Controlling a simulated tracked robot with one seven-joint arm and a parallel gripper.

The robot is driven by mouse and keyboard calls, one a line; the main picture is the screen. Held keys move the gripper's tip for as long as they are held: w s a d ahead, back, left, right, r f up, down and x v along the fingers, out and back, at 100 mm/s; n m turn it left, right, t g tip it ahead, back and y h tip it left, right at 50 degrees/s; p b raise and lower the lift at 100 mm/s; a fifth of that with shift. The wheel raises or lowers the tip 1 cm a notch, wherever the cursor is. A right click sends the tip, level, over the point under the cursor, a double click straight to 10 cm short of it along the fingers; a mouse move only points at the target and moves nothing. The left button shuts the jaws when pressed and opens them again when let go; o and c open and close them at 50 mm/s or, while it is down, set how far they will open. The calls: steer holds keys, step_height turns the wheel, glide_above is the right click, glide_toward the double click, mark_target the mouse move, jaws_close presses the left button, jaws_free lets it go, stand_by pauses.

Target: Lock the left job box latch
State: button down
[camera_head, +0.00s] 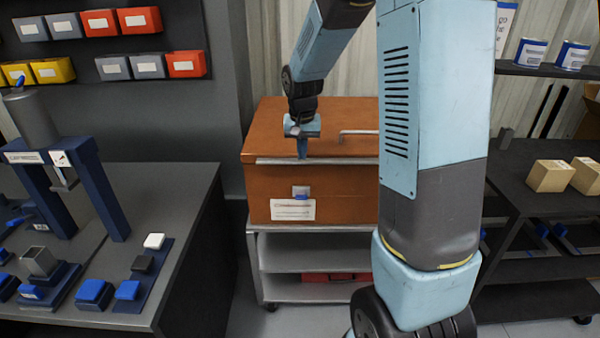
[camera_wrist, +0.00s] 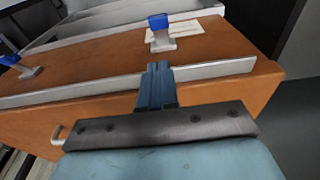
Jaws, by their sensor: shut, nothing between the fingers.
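The orange-brown job box (camera_head: 345,187) stands with its lid down on a grey cart. Its left latch (camera_head: 301,192), a grey plate with a blue tab, sits on the front face just above a white label. It also shows in the wrist view (camera_wrist: 160,35), ahead of the fingertips. A second latch (camera_wrist: 20,68) is at the left of the wrist view; my arm hides it in the head view. My gripper (camera_head: 303,152) is shut and empty, pointing down at the lid's front edge, above and apart from the left latch. The fingers also show in the wrist view (camera_wrist: 157,75).
A bar handle (camera_head: 358,133) lies on the lid, right of my gripper. The cart (camera_head: 300,258) has lower shelves. A dark workbench (camera_head: 180,190) with a press and blue blocks stands at left. A dark shelf (camera_head: 530,185) with cardboard boxes stands at right.

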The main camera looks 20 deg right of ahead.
glide_above(302, 196)
steer(key=w, duration=0.1)
steer(key=f, duration=0.9)
steer(key=shift+w+d+f, duration=0.15)
steer(key=shift+d+f, duration=0.05)
steer(key=shift+f, duration=0.15)
steer(key=shift+s+a+f, duration=0.1)
steer(key=shift+s+f, duration=0.15)
steer(key=shift+f, duration=0.25)
steer(key=shift+s+a+f, duration=0.1)
steer(key=shift+s+f, duration=0.1)
steer(key=shift+f, duration=0.3)
steer(key=shift+s+f, duration=0.25)
steer(key=shift+f, duration=0.4)
steer(key=shift+s, duration=0.1)
